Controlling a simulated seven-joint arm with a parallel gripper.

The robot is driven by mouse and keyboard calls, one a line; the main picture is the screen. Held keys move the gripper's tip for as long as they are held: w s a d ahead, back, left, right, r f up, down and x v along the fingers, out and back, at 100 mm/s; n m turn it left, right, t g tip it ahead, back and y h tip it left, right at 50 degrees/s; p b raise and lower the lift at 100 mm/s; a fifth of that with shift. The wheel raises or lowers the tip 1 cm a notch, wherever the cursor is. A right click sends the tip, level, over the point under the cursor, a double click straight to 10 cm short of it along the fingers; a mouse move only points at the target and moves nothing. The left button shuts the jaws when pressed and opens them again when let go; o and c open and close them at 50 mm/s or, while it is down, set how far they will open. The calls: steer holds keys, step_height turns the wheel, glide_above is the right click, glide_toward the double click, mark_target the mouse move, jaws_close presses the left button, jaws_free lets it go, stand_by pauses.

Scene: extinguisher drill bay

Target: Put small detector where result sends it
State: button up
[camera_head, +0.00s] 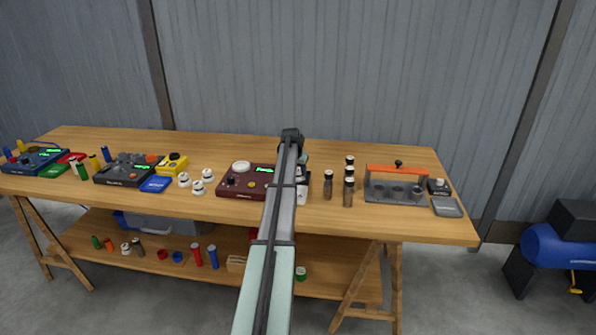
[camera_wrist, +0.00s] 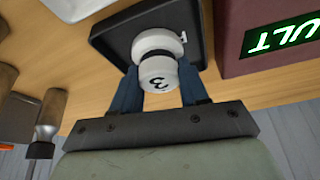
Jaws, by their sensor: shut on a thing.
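A small white detector (camera_wrist: 158,68), marked 3 on its end face, sits between the blue fingers of my gripper (camera_wrist: 158,88) in the wrist view. My gripper is shut on it. A black square tray (camera_wrist: 105,40) with a raised rim lies right behind the detector; I cannot tell whether they touch. The dark red tester (camera_head: 236,190) with a green lit display stands beside the tray. In the wrist view its display (camera_wrist: 282,38) shows only the letters ULT. In the head view my arm hides much of the gripper and part of the tester.
Several white detectors (camera_head: 197,187) stand left of the tester. A blue tray (camera_head: 157,184) lies further left. The back strip of the table is clear.

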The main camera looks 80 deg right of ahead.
steer(key=o, duration=1.1)
steer(key=shift+f, duration=0.1)
steer(key=v, duration=1.2)
